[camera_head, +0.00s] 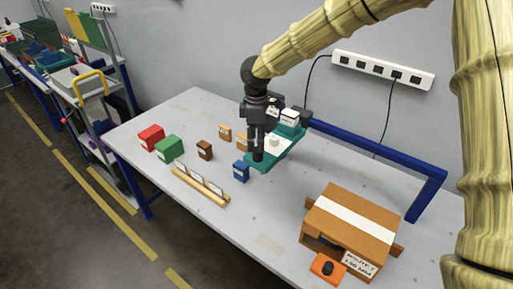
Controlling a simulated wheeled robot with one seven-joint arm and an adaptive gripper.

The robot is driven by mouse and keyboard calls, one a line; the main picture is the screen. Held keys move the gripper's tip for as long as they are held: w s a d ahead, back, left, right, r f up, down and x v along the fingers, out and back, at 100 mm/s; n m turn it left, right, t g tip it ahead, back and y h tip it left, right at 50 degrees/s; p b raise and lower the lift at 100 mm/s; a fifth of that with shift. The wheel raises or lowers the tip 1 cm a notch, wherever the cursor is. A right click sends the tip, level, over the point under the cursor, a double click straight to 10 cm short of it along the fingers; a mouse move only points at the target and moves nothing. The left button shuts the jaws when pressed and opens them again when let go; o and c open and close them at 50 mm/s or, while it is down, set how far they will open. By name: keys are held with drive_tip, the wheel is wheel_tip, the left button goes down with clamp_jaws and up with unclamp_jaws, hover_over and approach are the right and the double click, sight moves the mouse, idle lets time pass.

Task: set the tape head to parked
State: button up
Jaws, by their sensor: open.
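My gripper (257,157) points down at the middle of the table and is open. Its dark fingers overlap a teal device (287,150) in the picture, and I cannot tell whether they touch it. The device carries a white piece, and a white labelled block (290,117) shows at its far end; the gripper hides part of it. A brown carton (322,212) with a white strip along its top stands at the right front. An orange part (326,267) with a black knob sits at its front. I cannot tell which part is the tape head.
A blue rail frame (385,151) runs behind the device and carton. Red (151,137), green (169,149), brown (205,150) and blue (241,171) blocks lie left of the gripper. A wooden card rack (200,187) lies in front of them. The table's front middle is clear.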

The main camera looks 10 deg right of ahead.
wheel_tip(320, 180, up, 7)
idle(0.3)
